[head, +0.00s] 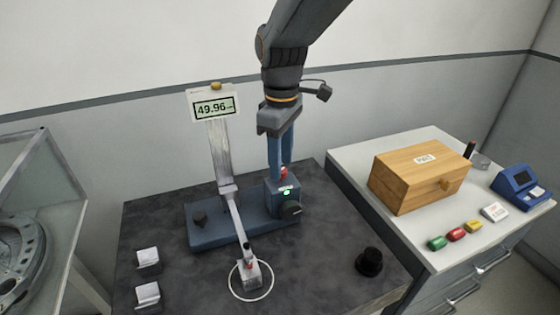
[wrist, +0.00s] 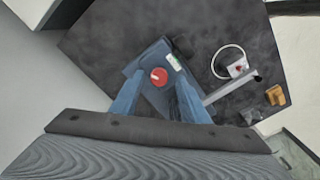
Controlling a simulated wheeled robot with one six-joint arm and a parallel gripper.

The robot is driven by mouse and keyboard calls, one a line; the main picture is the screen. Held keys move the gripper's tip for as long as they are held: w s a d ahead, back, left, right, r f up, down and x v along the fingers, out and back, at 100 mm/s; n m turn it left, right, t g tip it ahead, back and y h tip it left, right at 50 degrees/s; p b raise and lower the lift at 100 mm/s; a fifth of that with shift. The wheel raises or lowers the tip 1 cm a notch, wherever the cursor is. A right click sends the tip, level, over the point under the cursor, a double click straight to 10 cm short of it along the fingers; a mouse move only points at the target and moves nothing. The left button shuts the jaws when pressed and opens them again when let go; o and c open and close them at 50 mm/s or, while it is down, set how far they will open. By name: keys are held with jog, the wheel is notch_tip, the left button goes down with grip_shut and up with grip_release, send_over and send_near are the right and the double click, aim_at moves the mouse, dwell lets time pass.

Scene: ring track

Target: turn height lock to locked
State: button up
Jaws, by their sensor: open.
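A red knob (head: 284,173) stands on top of the blue block (head: 274,200) at the right of the gauge's blue base (head: 225,231). In the wrist view the knob (wrist: 158,76) is round, with a short white mark on its face. My gripper (head: 281,167) points down over it, open, its two blue fingers apart on either side of the knob. I cannot tell whether they touch it. The block also has a small lit green display (head: 287,192) and a black dial (head: 293,210). The gauge's screen (head: 213,107) reads 49.96. No lock lettering is readable.
The gauge's column (head: 219,155) rises left of my gripper. Its arm reaches forward to a ring (head: 234,284) on the dark table. A black knob (head: 369,261) stands at right, two small blocks (head: 148,256) at left. A wooden box (head: 418,175) sits on the side cabinet.

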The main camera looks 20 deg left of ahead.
jog(key=shift+f, duration=0.7)
grip_shut()
jog(key=shift+m+p, duration=0.3)
jog(key=shift+r+m+p, duration=0.1)
jog(key=shift+m+p, duration=0.4)
jog(key=shift+m, duration=0.4)
jog(key=shift+m+p, duration=0.75)
jog(key=shift+m, duration=0.95)
